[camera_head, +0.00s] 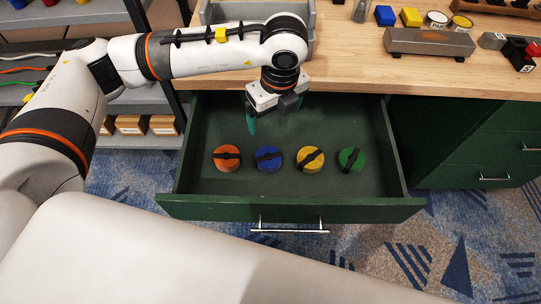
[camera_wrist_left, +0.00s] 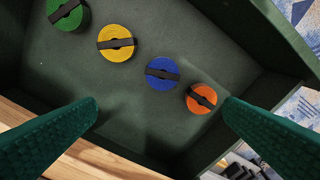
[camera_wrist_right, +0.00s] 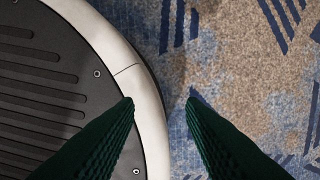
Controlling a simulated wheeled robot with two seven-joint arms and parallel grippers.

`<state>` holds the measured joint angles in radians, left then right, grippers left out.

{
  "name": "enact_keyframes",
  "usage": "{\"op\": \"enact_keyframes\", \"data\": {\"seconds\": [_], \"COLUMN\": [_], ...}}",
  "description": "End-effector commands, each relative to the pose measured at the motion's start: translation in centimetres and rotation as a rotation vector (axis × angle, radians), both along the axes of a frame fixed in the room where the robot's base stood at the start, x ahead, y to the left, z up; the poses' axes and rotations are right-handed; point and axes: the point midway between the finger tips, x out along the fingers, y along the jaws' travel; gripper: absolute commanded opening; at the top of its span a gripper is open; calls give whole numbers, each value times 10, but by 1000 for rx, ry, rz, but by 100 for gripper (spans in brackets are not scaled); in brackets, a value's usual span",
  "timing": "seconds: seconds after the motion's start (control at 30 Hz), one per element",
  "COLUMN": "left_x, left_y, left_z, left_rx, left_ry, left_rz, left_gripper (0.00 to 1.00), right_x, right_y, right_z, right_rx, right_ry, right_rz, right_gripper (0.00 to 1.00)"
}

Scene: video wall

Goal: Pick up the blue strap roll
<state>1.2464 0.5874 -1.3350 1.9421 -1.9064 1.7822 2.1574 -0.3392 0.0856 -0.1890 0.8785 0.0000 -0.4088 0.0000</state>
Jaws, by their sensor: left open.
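The blue strap roll (camera_head: 268,158) lies flat in the open green drawer, with a black band across it. It stands second from the left in a row, between the orange roll (camera_head: 227,158) and the yellow roll (camera_head: 310,159). The green roll (camera_head: 351,160) is at the right end. My left gripper (camera_head: 273,116) is open and empty above the back of the drawer, behind the row. In the left wrist view the blue roll (camera_wrist_left: 162,73) shows beyond the spread fingertips (camera_wrist_left: 160,108). My right gripper (camera_wrist_right: 161,105) is open and empty over the carpet.
The green drawer (camera_head: 290,210) is pulled out under a wooden tabletop (camera_head: 350,75). Its walls surround the rolls. On the tabletop are a grey bin (camera_head: 310,18), a metal block (camera_head: 430,43) and small coloured blocks. A shelf with small boxes (camera_head: 130,125) stands at left.

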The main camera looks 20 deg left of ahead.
Motion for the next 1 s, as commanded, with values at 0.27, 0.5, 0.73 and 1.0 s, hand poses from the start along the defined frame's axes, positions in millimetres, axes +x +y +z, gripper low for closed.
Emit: {"op": "enact_keyframes", "data": {"seconds": [0.27,0.5,0.73,1.0], "left_x": [0,0,1,4], "left_y": [0,0,1,6], "left_z": [-36,-65,-82,-126], "left_rx": [-1,-1,0,0], "left_ry": [1,0,3,3], "left_rz": [0,0,1,1], "left_gripper": [91,91,91,91], "right_x": [46,83,93,100], "right_y": [8,14,16,17], "right_z": [1,19,32,41], "right_rx": [5,9,9,10], "right_ry": [-32,-58,-63,-71], "right_rz": [-7,-13,-15,-17], "right_gripper": [36,36,36,36]}}
